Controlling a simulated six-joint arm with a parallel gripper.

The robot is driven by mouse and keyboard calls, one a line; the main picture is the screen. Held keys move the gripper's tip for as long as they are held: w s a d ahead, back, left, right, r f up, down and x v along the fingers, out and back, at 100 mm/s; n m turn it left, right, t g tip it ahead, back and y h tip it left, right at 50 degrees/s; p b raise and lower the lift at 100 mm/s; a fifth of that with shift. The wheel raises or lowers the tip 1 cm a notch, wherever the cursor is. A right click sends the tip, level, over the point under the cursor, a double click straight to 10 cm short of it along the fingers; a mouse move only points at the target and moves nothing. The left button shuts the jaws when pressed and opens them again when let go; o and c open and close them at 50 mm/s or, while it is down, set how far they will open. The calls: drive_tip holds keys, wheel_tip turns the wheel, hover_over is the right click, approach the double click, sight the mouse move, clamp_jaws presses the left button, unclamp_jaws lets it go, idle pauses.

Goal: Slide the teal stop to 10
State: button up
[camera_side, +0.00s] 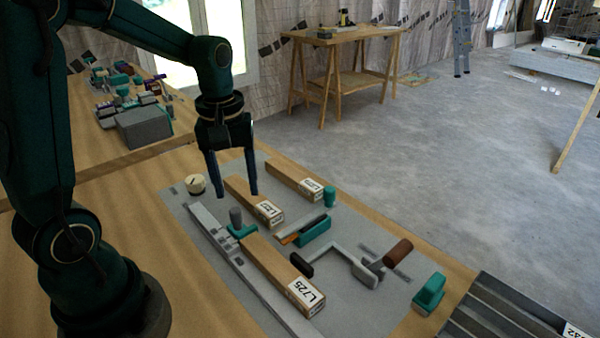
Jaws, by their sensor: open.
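Marks on the rail are too small to read, so I cannot tell which number the stop is at. My gripper (235,195) points down with its two dark blue fingers apart and nothing between them. Its fingertips appear above and slightly behind the knob in the picture, and I see no contact with it.
Wooden blocks lie on the grey panel, one labelled L725 (284,270). A cream knob (195,184), a teal-and-orange piece (313,232), a bent grey handle (345,260) and a teal block (429,292) are around. A dark ridged tray (505,312) is at lower right.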

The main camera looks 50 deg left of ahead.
sight(235, 209)
drive_tip(key=shift+s+a+f+g, duration=0.15)
drive_tip(key=shift+a+f, duration=0.1)
drive_tip(key=shift+f, duration=0.4)
drive_tip(key=shift+s+a+f+g, duration=0.1)
drive_tip(key=shift+a+f+g, duration=0.1)
drive_tip(key=shift+f, duration=2.5)
clamp_jaws()
drive_tip(key=shift+r, duration=0.1)
